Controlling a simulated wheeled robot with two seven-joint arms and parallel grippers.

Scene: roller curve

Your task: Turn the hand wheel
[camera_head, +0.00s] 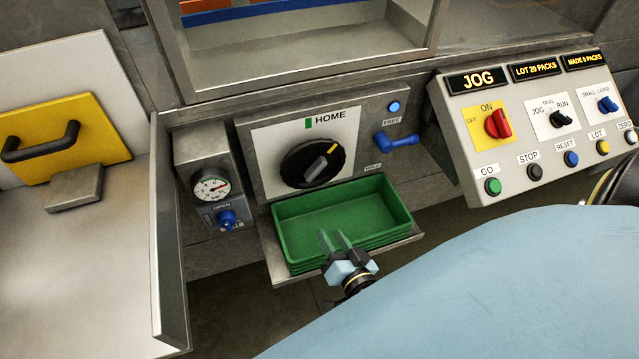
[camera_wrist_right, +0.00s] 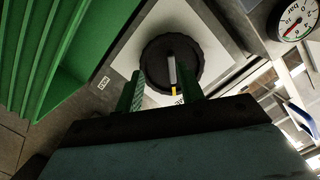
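The hand wheel (camera_head: 312,162) is a black ribbed disc with a grey bar grip and a yellow mark, on a white plate below the HOME label. The yellow mark points to the upper right, away from the green HOME mark (camera_head: 308,124). In the right wrist view the wheel (camera_wrist_right: 188,62) lies ahead, beyond the fingertips. My right gripper (camera_head: 335,240) is in front of the green trays, below the wheel and apart from it. Its two fingers (camera_wrist_right: 158,92) are spread with nothing between them. My left gripper is not in view.
Stacked green trays (camera_head: 290,232) sit on a shelf below the wheel. A blue lever (camera_head: 397,141) is right of the wheel, and a pressure gauge (camera_head: 211,187) is left. A sloped control panel (camera_head: 540,95) stands at right. Bare space lies between wheel and trays.

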